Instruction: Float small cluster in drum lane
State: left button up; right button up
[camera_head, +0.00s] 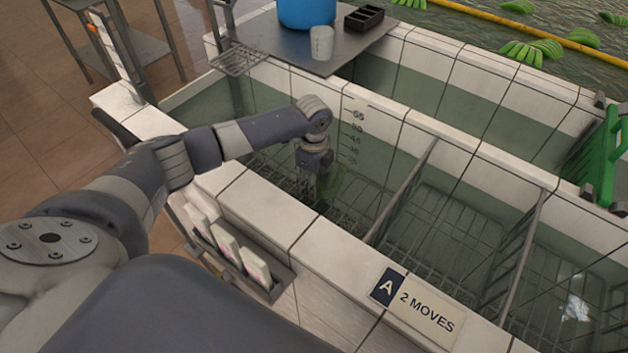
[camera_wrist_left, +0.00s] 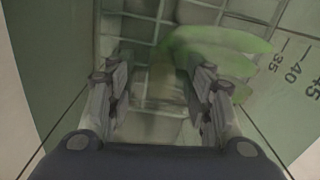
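A small green banana cluster (camera_wrist_left: 215,50) shows blurred in the left wrist view, beyond and to the right of my left fingertips. In the head view it is only a faint green patch under the water beside my gripper. My left gripper (camera_head: 310,190) reaches down into the water-filled tank (camera_head: 285,225). In the left wrist view its two fingers (camera_wrist_left: 160,95) stand apart, with a blurred pale patch between them; I cannot tell whether they touch the cluster. A blue drum (camera_head: 306,12) stands on the metal shelf behind the tank. My right gripper is out of view.
Wire dividers (camera_head: 402,190) split the tank. A sign (camera_head: 413,306) reading "A 2 MOVES" is on the near rim. A white cup (camera_head: 321,43) and black tray (camera_head: 364,17) sit on the shelf. A green rack (camera_head: 603,155) stands at right. Banana clusters (camera_head: 531,51) float in the far water.

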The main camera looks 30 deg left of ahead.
pick_arm(q)
jog(key=shift+r, duration=0.1)
notch_tip(320, 180, up, 29)
jog(key=p, duration=1.9)
jog(key=shift+s+r+p, duration=0.15)
jog(key=shift+p, duration=0.2)
